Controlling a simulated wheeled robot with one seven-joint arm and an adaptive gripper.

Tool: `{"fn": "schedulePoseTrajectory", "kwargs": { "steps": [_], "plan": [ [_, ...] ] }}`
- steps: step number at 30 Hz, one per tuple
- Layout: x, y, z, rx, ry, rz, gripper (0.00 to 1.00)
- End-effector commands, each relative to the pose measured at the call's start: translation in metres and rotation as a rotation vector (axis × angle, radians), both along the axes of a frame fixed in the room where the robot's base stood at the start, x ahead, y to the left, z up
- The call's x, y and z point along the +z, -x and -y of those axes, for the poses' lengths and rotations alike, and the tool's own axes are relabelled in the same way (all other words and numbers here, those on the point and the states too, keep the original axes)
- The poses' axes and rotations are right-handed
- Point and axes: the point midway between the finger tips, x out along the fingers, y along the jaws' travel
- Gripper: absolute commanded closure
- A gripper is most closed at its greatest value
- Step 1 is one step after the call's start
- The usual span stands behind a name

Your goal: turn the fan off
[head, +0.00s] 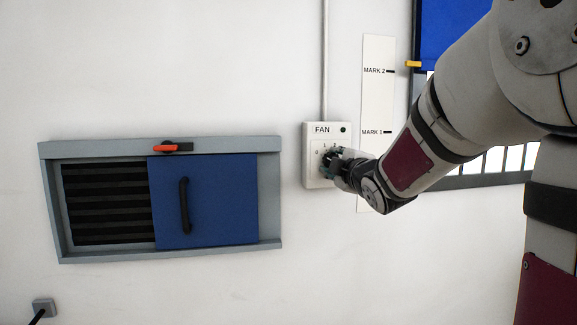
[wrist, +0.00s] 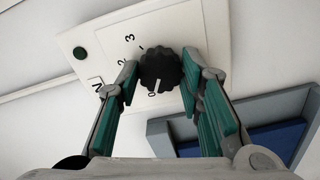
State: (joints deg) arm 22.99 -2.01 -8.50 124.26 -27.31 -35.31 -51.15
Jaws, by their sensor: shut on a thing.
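The fan control is a white wall box (head: 313,170) marked FAN, right of centre in the head view. It also fills the middle of the wrist view (wrist: 185,30). Its black ribbed knob (wrist: 160,68) has a white line on its lower side, close to the printed 0. The digits 2 and 3 show to the upper left of the knob. A dark green round lamp (wrist: 79,53) sits on the box and looks unlit. My gripper (wrist: 160,75) has its green-padded fingers on both sides of the knob, shut on it. In the head view my gripper (head: 338,160) hides most of the knob.
A grey-framed vent (head: 270,190) with a blue sliding door (head: 225,200) and an orange-black latch (head: 173,147) is left of the box. A conduit (head: 325,60) runs up from the box.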

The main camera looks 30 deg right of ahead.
Motion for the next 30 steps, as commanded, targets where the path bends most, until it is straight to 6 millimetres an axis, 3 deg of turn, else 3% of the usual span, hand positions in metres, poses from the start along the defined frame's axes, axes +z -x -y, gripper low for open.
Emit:
{"fn": "schedulePoseTrajectory", "kwargs": {
  "steps": [8,9,12,23,30],
  "plan": [
    [-0.001,0.000,-0.001,0.002,0.002,-0.002,0.94],
    [-0.001,0.000,-0.001,0.002,0.002,-0.002,0.64],
    [-0.001,0.000,-0.001,0.002,0.001,-0.002,0.46],
    [0.000,0.003,-0.001,0.001,0.001,0.000,0.46],
    [0.001,0.037,-0.011,0.000,0.002,0.002,0.46]
  ]
}}
